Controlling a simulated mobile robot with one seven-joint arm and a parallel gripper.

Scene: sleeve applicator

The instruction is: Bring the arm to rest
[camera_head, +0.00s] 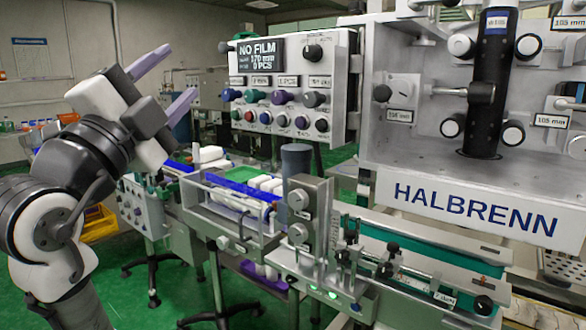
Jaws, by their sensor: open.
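My arm comes in at the left edge of the head view, bent at its black and white joints. My gripper (167,80) is held up in the air at the upper left, its two purple fingers spread apart and pointing to the upper right. Nothing is between the fingers. In the picture the gripper lies left of the control panel (325,70), and it appears to touch nothing.
The sleeve machine (476,205), marked HALBRENN, fills the right side; its panel screen (260,53) reads NO FILM. A dark vertical cylinder (492,85) stands in it. A conveyor (240,190) carries white items. A yellow bin (98,224) sits behind my arm.

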